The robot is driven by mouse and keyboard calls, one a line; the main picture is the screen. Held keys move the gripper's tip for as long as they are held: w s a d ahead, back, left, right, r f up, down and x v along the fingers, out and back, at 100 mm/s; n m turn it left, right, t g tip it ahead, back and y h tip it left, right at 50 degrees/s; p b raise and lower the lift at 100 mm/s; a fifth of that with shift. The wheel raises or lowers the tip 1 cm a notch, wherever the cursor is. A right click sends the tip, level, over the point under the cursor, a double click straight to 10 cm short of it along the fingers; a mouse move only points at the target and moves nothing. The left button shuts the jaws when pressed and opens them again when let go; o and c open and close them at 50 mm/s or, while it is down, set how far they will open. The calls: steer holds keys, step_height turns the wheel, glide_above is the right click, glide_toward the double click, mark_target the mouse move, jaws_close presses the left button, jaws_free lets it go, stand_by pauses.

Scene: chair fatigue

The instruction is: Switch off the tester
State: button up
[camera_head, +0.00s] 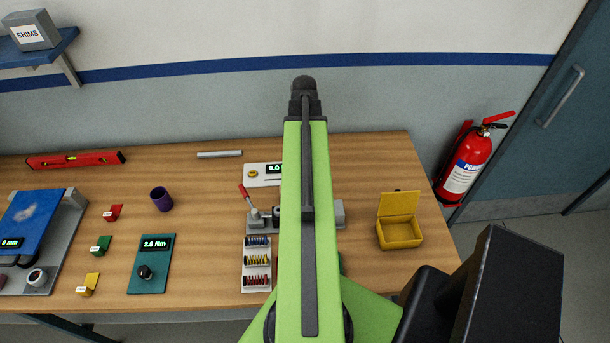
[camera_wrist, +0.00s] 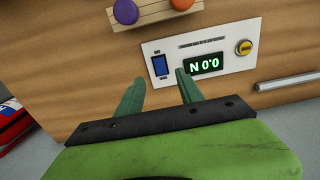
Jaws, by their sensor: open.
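The tester is a white panel (camera_head: 258,181) on the bench in the head view, partly hidden behind my arm. The wrist view shows the panel (camera_wrist: 215,44) upside down. It has a lit display (camera_wrist: 204,64) reading 0.0 N, a yellow round button (camera_wrist: 244,47) and a blue rocker switch (camera_wrist: 160,65) in a dark frame. My gripper (camera_wrist: 159,77) is open and empty, its two green fingers apart. The switch appears between and just beyond the fingertips in the wrist view. I cannot tell whether anything touches it. The head view hides the gripper.
A yellow open box (camera_head: 400,234) is at right. A wooden block (camera_wrist: 150,14) with purple and orange round tops lies close to the panel. A grey rod (camera_head: 219,154) lies left.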

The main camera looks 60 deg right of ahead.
step_height(320, 180, down, 9)
steer(key=b, duration=0.7)
steer(key=shift+r, duration=0.2)
steer(key=shift+r, duration=0.1)
steer(key=shift+c, duration=0.4)
jaws_close()
